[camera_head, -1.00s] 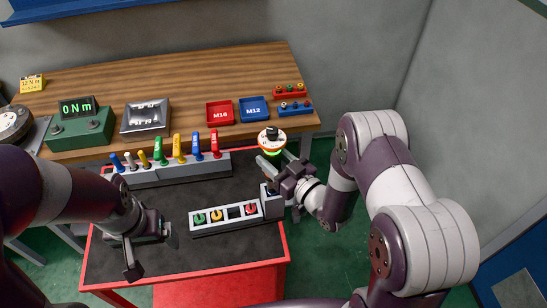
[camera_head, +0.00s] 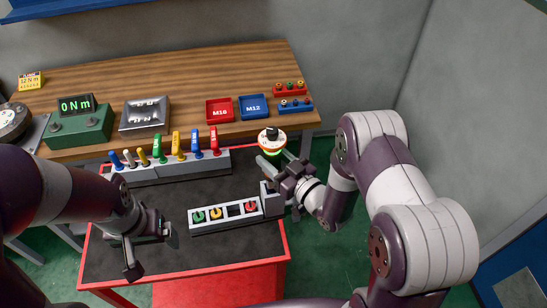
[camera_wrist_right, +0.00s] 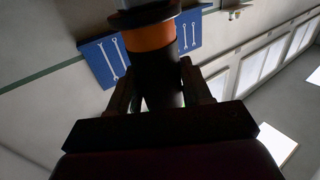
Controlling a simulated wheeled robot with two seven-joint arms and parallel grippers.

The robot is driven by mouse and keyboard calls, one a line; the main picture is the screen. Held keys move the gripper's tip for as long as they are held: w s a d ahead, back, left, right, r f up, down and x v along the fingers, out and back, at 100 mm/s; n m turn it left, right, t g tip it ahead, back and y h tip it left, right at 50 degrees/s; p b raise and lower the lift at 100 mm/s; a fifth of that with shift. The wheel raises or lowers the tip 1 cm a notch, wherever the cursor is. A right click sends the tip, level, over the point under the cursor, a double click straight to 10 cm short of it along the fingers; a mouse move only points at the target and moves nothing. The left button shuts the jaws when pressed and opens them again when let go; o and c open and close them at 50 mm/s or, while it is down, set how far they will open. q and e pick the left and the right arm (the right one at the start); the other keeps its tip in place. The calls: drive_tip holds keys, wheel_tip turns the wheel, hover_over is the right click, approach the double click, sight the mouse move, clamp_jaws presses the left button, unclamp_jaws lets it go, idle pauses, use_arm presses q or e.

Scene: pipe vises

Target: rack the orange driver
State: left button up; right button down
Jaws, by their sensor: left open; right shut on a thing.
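My right gripper (camera_head: 278,161) is shut on an upright tool with a white disc top, a black knob and a coloured ring. In the right wrist view this tool (camera_wrist_right: 152,38) is a dark shaft with an orange band, which fits the orange driver. It is held in the air to the right of the red cart, by the bench's front right corner. A grey rack (camera_head: 218,226) on the cart has green, yellow and red round tops, with one dark empty slot between yellow and red. My left gripper (camera_head: 150,252) is open and empty above the cart's left part.
A long grey rack (camera_head: 190,172) with several coloured-handled tools stands at the cart's back. On the wooden bench (camera_head: 190,65) are a green torque display (camera_head: 80,128), a red M16 tray (camera_head: 219,111) and a blue M12 tray (camera_head: 253,107). The black mat's front is clear.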

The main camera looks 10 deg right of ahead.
drive_tip(key=shift+f+b, duration=2.8)
drive_tip(key=shift+f, duration=0.25)
idle(2.0)
drive_tip(key=shift+f, duration=0.15)
idle(0.9)
drive_tip(key=shift+c, duration=2.1)
unclamp_jaws()
drive_tip(key=shift+s+d+f+b, duration=0.1)
drive_tip(key=shift+s+d+b, duration=0.1)
drive_tip(key=shift+s+b, duration=0.15)
drive_tip(key=b+v, duration=0.1)
drive_tip(key=v, duration=1.1)
drive_tip(key=shift+b, duration=0.3)
